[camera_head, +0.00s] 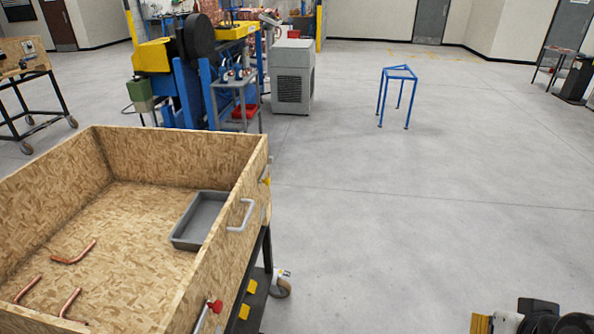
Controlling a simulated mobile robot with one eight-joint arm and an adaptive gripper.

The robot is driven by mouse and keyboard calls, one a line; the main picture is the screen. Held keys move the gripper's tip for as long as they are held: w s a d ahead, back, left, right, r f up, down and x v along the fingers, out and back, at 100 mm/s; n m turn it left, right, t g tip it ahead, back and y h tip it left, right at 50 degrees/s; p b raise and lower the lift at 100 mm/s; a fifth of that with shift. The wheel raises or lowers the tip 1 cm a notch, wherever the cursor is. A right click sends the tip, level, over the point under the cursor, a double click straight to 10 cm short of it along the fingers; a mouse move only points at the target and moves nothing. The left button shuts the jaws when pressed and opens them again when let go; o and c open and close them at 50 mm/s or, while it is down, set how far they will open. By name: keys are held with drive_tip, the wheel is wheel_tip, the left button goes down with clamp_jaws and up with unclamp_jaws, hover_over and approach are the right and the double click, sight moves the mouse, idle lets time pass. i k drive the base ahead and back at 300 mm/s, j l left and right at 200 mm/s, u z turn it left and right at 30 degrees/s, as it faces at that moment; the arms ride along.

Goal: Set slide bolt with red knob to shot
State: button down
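The slide bolt's red knob (214,306) shows low in the head view, on the right outer wall of a chipboard crate (235,225). A pale metal part runs down from the knob towards the bottom edge. The bolt's body and catch are too small and cut off to tell its position. Dark and yellow-brown parts at the bottom right corner seem to be my gripper (520,322), cut off by the frame edge. They are well to the right of the knob, with floor between. I cannot make out whether the fingers are open.
The crate stands on a dark wheeled frame and holds a grey tray (204,219) and bent copper tubes (75,253). A pale handle (241,216) and a yellow knob (266,181) stick out of its right wall. The floor to the right is clear up to a blue stand (398,72).

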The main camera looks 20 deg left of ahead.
sight(217, 307)
drive_tip(key=u, duration=1.5)
